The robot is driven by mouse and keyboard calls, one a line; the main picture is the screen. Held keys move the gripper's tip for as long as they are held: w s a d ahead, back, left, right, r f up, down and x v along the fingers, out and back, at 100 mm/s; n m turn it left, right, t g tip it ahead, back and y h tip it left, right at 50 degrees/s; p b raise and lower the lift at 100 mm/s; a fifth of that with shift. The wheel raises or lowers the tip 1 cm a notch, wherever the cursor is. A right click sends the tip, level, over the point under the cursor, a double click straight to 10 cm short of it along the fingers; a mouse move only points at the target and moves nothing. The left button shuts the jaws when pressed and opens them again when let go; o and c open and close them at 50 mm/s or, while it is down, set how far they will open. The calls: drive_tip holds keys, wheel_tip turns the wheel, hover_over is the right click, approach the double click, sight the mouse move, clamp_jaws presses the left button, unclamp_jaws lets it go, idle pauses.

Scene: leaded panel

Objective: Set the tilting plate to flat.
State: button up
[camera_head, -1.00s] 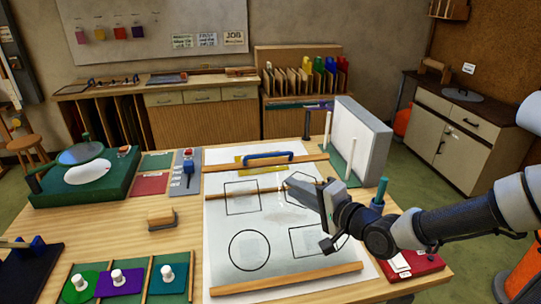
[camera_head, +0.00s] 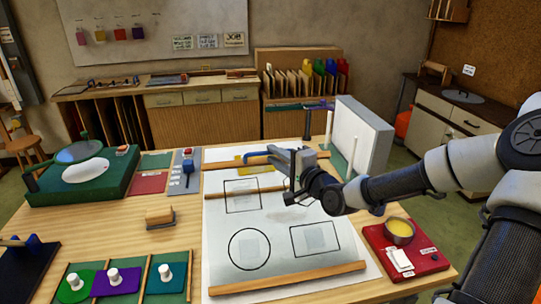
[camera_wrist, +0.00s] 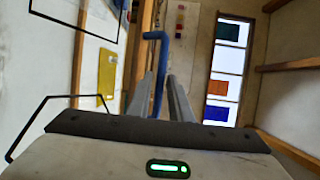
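The pale plate (camera_head: 220,235) lies on the wooden table, with outlined squares and a circle on it and a wooden bar along its front. I take it to be the tilting plate; its tilt is hard to tell. A blue handle (camera_head: 256,156) is at its far edge, partly hidden by my gripper. My gripper (camera_head: 284,158) is over the plate's far part, close to the handle. In the wrist view, its two fingers (camera_wrist: 163,85) are apart and empty as far as I see. The blue handle (camera_wrist: 154,36) shows between and beyond them, with contact unclear.
A white upright panel (camera_head: 360,140) and pale posts stand to the right. A red tray (camera_head: 408,258) with a yellow-filled cup is at the right edge. A brush-like block (camera_head: 160,216), a green box (camera_head: 75,190) and knobbed coloured pieces (camera_head: 118,280) are left. A yellow sheet (camera_wrist: 107,75) lies near the handle.

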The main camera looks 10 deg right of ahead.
drive_tip(key=shift+x, duration=1.3)
clamp_jaws()
